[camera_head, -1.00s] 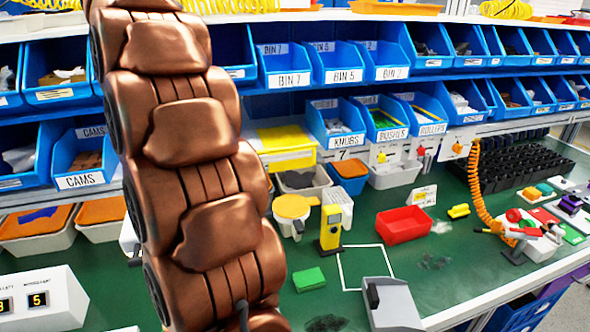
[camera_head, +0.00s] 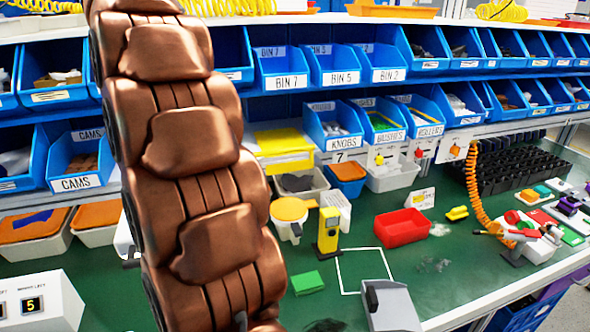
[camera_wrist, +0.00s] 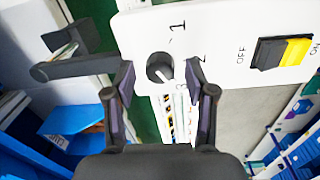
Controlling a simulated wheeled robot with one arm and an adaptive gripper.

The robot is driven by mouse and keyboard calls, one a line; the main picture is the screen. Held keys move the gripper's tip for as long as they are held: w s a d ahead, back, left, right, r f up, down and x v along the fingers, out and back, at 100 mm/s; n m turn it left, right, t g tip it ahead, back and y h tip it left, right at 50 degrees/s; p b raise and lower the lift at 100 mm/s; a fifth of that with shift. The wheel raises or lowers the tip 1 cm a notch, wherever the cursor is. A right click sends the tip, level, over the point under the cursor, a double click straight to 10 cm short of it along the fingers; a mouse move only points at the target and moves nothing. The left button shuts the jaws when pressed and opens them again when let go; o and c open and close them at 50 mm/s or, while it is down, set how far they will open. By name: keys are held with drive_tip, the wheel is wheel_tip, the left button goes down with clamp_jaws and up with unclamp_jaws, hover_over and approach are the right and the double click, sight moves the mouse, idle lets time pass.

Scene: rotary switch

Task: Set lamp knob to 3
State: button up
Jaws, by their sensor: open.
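In the wrist view, a dark round lamp knob (camera_wrist: 160,67) with a pale pointer line sits on a white panel (camera_wrist: 225,30). The line slants to the lower right in the picture. The marks 1 and 2 show on the panel beside the knob; a mark below, perhaps 3, is partly hidden by a finger. My gripper (camera_wrist: 160,80) is open, with one finger on each side of the knob. I cannot tell whether either finger touches it. The head view shows my copper-coloured arm, but not the gripper or the knob.
A black and yellow ON/OFF switch (camera_wrist: 283,52) is on the same panel, right of the knob. A black lever (camera_wrist: 75,68) is left of my fingers.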

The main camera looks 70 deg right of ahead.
drive_tip(key=n, duration=0.3)
drive_tip(key=n+p, duration=0.1)
drive_tip(key=n, duration=0.2)
drive_tip(key=shift+s+r, duration=0.1)
drive_tip(key=shift+s, duration=0.05)
drive_tip(key=n+p, duration=0.2)
drive_tip(key=n, duration=0.1)
drive_tip(key=shift+r+n+p, duration=0.1)
drive_tip(key=shift+n+p, duration=0.2)
drive_tip(key=shift+p, duration=0.1)
drive_tip(key=shift+n+y+p, duration=0.3)
drive_tip(key=shift+n+p, duration=0.2)
drive_tip(key=shift+p, duration=0.1)
drive_tip(key=shift+n, duration=0.3)
